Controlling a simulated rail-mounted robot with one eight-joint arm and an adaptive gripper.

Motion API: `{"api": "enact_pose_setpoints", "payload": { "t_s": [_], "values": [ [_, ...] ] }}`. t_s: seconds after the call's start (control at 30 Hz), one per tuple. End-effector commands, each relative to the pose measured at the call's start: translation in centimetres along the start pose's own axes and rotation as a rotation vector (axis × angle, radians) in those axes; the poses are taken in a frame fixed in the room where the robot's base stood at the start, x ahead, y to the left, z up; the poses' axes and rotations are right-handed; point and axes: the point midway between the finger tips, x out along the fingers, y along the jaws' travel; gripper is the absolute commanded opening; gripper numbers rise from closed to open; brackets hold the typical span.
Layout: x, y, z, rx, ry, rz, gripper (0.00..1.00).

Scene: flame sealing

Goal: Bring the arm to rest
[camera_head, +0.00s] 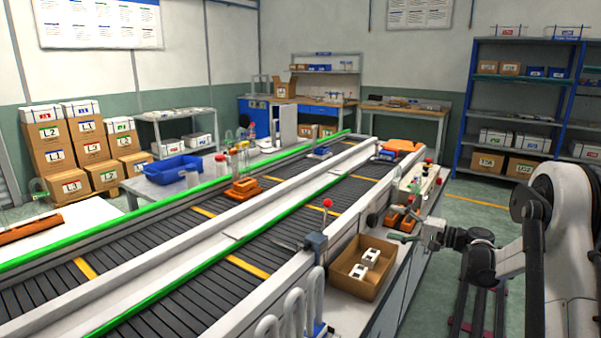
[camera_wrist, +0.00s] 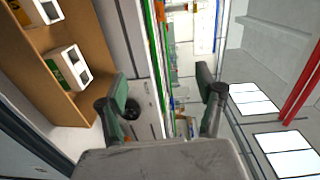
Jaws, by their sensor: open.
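My arm reaches in from the right in the head view. My gripper (camera_head: 402,237) points left over the near bench edge, just right of the cardboard box. In the wrist view my gripper (camera_wrist: 162,88) shows two dark fingers with greenish inner pads spread wide apart, with nothing between them. The open cardboard box (camera_head: 357,287) holds white items (camera_head: 366,262). The box also shows at the left of the wrist view (camera_wrist: 93,28), beside the left finger and apart from it.
The conveyor (camera_head: 190,262) runs diagonally on the left. A red-topped lever (camera_head: 327,203) stands beside the box. Orange holders (camera_head: 402,219) sit behind my gripper. Blue shelving (camera_head: 462,120) stands at the back right. Floor is free right of the bench.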

Motion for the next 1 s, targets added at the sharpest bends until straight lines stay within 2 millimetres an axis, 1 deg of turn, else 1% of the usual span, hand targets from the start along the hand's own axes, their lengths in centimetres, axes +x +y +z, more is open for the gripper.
{"api": "enact_pose_setpoints", "payload": {
  "t_s": [0.27,0.37,0.47,0.5,0.67,0.83,1.0],
  "values": [
    [1.3,-1.6,2.9,-0.026,0.000,0.110,0.67],
    [1.8,-2.3,4.5,-0.041,-0.002,0.165,0.67],
    [2.1,-3.1,6.6,-0.062,-0.001,0.231,0.67],
    [2.2,-3.4,7.6,-0.072,-0.002,0.260,0.67],
    [2.2,-4.3,11.5,-0.118,-0.002,0.375,0.67],
    [1.4,-4.8,15.8,-0.174,-0.001,0.492,0.67],
    [0.1,-4.8,20.2,-0.238,0.000,0.605,0.67]
  ]
}}
